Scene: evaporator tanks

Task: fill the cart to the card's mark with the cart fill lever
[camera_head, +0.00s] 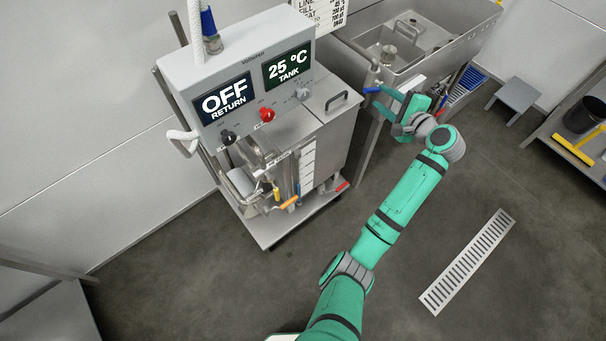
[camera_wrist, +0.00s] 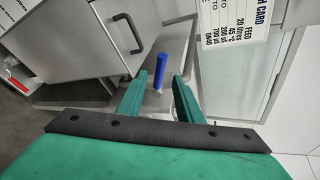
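The blue lever (camera_head: 372,89) is by the sink's near left corner. In the wrist view the blue handle (camera_wrist: 161,66) stands between and just beyond my finger tips. My gripper (camera_head: 390,103) is open, with a gap between its two green fingers; it also shows in the wrist view (camera_wrist: 168,78). Whether a finger touches the lever I cannot tell. The wheeled cart (camera_head: 335,130) has a steel tank with a white marked strip (camera_head: 308,160) on its front. The level is too small to read.
The control box (camera_head: 245,75) shows OFF RETURN and 25 °C TANK, with black, red and grey knobs. The steel sink (camera_head: 440,60) stands behind my gripper. A grey stool (camera_head: 518,95) and a shelf with a black bucket (camera_head: 583,116) are at right. The floor with its drain is clear.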

